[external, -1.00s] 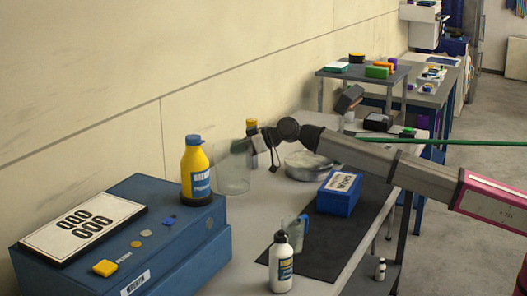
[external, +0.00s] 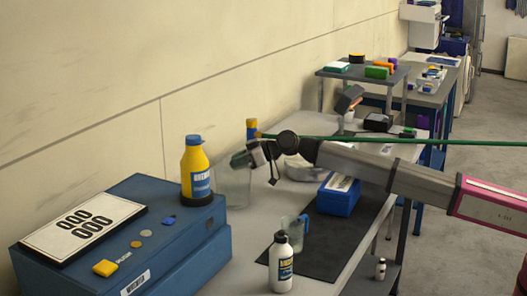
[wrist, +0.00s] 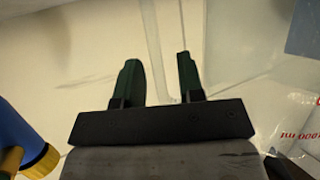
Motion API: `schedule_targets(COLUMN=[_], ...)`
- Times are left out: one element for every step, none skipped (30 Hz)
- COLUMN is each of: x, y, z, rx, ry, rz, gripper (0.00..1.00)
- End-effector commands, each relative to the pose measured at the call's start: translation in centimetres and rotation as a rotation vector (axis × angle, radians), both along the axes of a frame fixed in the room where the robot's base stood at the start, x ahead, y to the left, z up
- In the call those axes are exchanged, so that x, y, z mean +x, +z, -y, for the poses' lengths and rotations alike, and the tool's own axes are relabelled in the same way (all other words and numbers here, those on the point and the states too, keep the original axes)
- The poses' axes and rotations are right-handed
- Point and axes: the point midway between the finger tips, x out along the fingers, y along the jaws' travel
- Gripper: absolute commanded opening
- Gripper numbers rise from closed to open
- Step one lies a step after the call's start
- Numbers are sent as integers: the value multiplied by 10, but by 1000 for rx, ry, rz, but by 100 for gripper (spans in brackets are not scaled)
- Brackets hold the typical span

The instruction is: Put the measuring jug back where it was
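The measuring jug (external: 233,188) is a large clear vessel, faint against the cream wall and the table. It appears roughly upright just right of the yellow bottle. My gripper (external: 240,159) is at its upper right side, tilted down to the left. In the wrist view, the two dark green fingers (wrist: 160,75) stand a little apart with a clear strip of the jug (wrist: 166,50) between them, and I take them to be closed on it. The jug's base is faint, and I cannot tell whether it touches the table.
A yellow bottle (external: 196,172) stands on the blue case (external: 200,245) left of the jug. A smaller blue-and-yellow bottle (external: 252,130) is behind the gripper. A metal bowl (external: 300,170), blue box (external: 338,198), blue-handled jug (external: 290,228) and white bottle (external: 281,265) are to the right.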

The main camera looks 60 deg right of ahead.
Motion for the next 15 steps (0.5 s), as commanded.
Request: schedule_targets(x=[0,0,0,0,0,0,0,0,0,0,0,-2,-4,-6,-10], y=[0,0,0,0,0,0,0,0,1,2,3,4,4,5,6], z=[0,0,0,0,0,0,0,0,0,0,0,1,2,2,4], rx=[0,0,0,0,0,0,0,0,0,0,0,0,0,0,0], ry=[0,0,0,0,0,0,0,0,0,0,0,0,0,0,-1], rz=[0,0,0,0,0,0,0,0,0,0,0,0,0,1,1], gripper=[36,36,36,36,36,36,36,36,36,36,36,36,36,36,36])
